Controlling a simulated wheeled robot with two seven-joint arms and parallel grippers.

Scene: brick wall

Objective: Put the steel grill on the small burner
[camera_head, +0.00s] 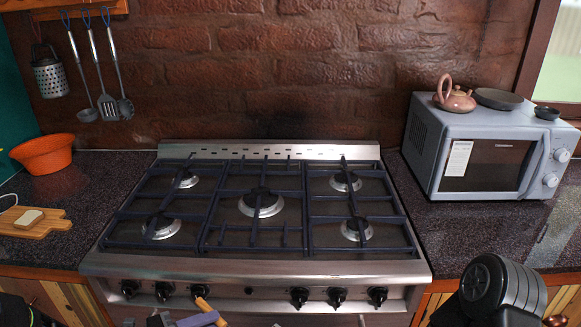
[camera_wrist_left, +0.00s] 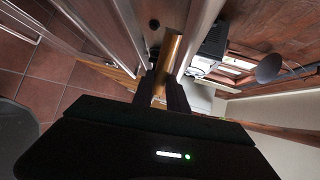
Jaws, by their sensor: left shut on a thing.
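The stove (camera_head: 250,263) has several burners under dark grates. The large burner (camera_head: 261,204) is in the middle; smaller ones are at rear left (camera_head: 187,180), front left (camera_head: 161,228), rear right (camera_head: 346,182) and front right (camera_head: 357,229). My left gripper (camera_head: 190,318) is at the bottom edge, in front of the stove knobs. It is shut on a wood-coloured rod (camera_head: 203,304), which also shows between the fingers in the left wrist view (camera_wrist_left: 172,55). I cannot tell whether this rod belongs to the steel grill; no grill body is clearly visible. My right gripper is out of view.
A microwave (camera_head: 485,160) with a teapot (camera_head: 455,98) stands right of the stove. An orange bowl (camera_head: 43,153) and a cutting board (camera_head: 40,228) are on the left counter. Utensils hang on the wall. The stove top is clear of pots.

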